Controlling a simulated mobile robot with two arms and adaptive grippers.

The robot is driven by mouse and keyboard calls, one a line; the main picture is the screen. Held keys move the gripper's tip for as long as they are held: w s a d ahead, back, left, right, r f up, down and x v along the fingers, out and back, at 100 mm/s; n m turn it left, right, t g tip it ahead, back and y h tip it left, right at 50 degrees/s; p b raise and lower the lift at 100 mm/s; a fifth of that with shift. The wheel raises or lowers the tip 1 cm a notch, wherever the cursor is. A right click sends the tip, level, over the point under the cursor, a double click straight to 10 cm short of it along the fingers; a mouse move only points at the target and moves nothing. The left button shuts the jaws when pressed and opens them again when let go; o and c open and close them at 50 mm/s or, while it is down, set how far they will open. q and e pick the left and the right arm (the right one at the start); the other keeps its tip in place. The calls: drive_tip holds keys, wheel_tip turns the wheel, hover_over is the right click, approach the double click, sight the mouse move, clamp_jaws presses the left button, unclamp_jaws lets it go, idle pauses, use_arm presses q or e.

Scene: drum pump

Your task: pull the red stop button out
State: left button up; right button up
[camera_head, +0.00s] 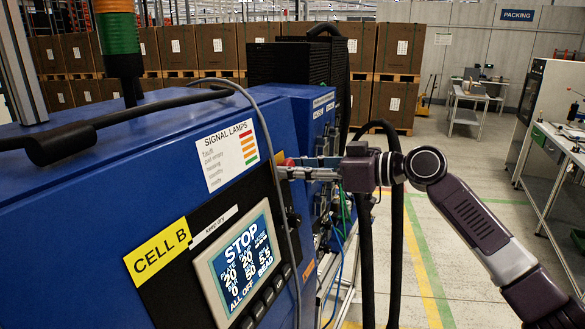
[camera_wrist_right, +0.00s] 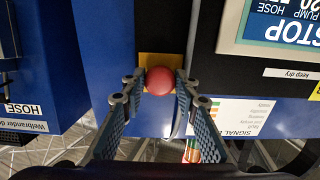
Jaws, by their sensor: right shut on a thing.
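The red stop button (camera_wrist_right: 159,81) is a round red knob on a yellow plate (camera_wrist_right: 150,60) on the blue machine. In the wrist view it lies between the fingertips of my right gripper (camera_wrist_right: 158,88), which is shut on it. In the head view a small bit of the red button (camera_head: 288,162) shows at the tips of my right gripper (camera_head: 292,168), beside the lamp label; the rest is hidden by the fingers. My left gripper is not in view.
The blue machine front carries a screen reading STOP (camera_head: 241,257), a CELL B sign (camera_head: 158,252) and a signal lamps label (camera_head: 229,154). A grey cable (camera_head: 270,145) hangs across the front near my gripper.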

drive_tip(key=shift+d+r, duration=0.1)
drive_tip(key=shift+d, duration=0.1)
drive_tip(key=shift+s+d, duration=0.15)
drive_tip(key=shift+d, duration=0.1)
idle(0.5)
drive_tip(key=o, duration=1.1)
drive_tip(key=shift+s+d, duration=0.1)
drive_tip(key=shift+d, duration=0.15)
drive_tip(key=shift+c, duration=0.2)
drive_tip(key=shift+a, duration=0.1)
drive_tip(key=b+v, duration=0.1)
drive_tip(key=v, duration=0.8)
drive_tip(key=shift+b, duration=0.3)
